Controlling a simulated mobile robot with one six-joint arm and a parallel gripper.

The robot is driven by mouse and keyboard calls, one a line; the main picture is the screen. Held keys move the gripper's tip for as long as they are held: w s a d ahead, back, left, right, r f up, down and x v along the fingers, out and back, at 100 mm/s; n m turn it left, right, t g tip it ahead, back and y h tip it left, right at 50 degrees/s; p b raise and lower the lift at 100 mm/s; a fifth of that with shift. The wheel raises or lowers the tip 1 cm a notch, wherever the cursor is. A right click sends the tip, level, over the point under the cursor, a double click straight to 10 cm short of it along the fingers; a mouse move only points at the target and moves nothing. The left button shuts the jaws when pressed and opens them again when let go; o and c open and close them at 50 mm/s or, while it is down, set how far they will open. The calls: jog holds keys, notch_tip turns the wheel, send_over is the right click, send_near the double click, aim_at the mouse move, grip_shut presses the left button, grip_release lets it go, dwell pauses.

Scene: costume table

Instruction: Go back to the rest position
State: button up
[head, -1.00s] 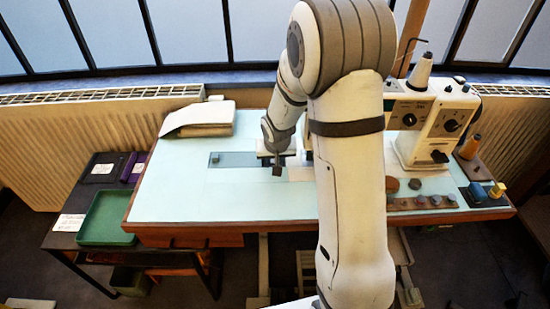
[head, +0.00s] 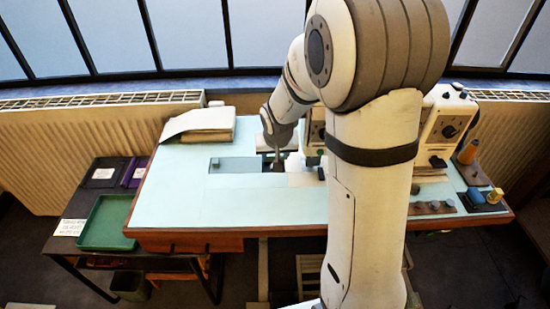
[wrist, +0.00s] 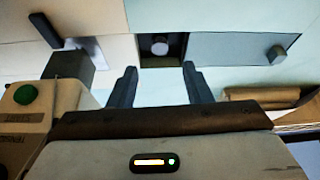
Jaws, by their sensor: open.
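My gripper (head: 278,158) hangs over the back middle of the pale blue table (head: 255,205). In the wrist view my gripper (wrist: 160,82) has its two dark fingers apart, with nothing held between them. Beyond the fingertips is a dark square opening (wrist: 147,61) in the tabletop with a round pale disc (wrist: 160,47) inside. A blue-grey plate (wrist: 230,47) with a small knob (wrist: 276,54) lies beside the opening. My upper arm hides part of the table's right half in the head view.
A sewing machine (head: 441,125) stands at the back right. A cloth stack (head: 205,122) lies at the back left. A green tray (head: 107,222) sits on the dark side table (head: 72,208). The table's front left is clear.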

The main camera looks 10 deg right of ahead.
jog(key=shift+s+r, duration=0.15)
jog(key=shift+r, duration=0.1)
jog(key=shift+r, duration=0.1)
jog(key=s+r+g+p, duration=0.1)
jog(key=s+r+p, duration=0.2)
jog(key=s+r, duration=0.6)
jog(key=s+r+n+g+p, duration=0.1)
jog(key=s+r+p, duration=0.2)
jog(key=s+r, duration=0.5)
jog(key=s, duration=0.6)
jog(key=shift+s+d+r+y+p, duration=0.25)
jog(key=shift+s+r+y+p, duration=0.05)
jog(key=shift+s+r+p, duration=0.1)
